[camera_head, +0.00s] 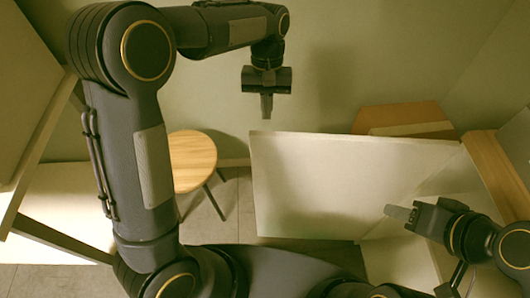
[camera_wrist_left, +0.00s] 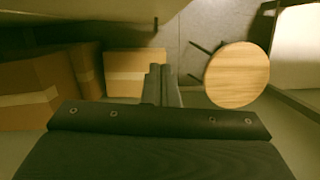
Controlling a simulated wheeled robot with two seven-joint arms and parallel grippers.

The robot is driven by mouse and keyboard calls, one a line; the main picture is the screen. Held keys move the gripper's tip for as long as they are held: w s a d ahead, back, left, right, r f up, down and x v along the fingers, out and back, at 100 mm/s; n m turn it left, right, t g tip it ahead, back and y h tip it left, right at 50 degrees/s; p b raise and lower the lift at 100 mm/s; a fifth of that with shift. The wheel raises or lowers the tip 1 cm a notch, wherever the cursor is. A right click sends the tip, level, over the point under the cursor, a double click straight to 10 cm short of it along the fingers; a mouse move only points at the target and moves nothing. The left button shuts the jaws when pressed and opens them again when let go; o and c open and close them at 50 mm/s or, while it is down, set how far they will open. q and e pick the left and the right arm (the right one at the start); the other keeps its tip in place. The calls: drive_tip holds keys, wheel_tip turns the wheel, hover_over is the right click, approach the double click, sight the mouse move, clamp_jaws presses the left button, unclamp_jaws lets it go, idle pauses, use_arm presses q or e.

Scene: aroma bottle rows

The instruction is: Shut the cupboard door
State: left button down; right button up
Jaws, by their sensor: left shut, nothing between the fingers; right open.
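The cupboard door (camera_head: 330,190) is a pale flat panel standing open in the middle right of the head view. The cupboard (camera_head: 455,180) is at the right, and its pale inside shows beside the door. My left gripper (camera_head: 267,112) is shut and empty, pointing down above and behind the door's upper left corner, apart from it in the picture. Its closed fingers also show in the left wrist view (camera_wrist_left: 161,84). My right gripper (camera_head: 396,212) is open, in front of the door's right part. I cannot tell whether it touches the door.
A round wooden stool (camera_head: 192,160) stands left of the door and shows in the left wrist view (camera_wrist_left: 238,75). Cardboard boxes (camera_head: 402,118) stand behind the door. Pale furniture (camera_head: 60,200) is at the far left. Grey floor (camera_head: 215,215) is clear between stool and door.

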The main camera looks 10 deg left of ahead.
sight(265, 152)
use_arm(q)
drive_tip(key=s+f, duration=0.2)
drive_tip(key=f, duration=0.1)
drive_tip(key=s+f, duration=0.2)
drive_tip(key=f, duration=0.1)
drive_tip(key=s+d+f+b, duration=0.1)
drive_tip(key=s+f, duration=0.1)
drive_tip(key=f, duration=0.1)
drive_tip(key=shift+s+d+f, duration=0.1)
drive_tip(key=shift+f, duration=0.2)
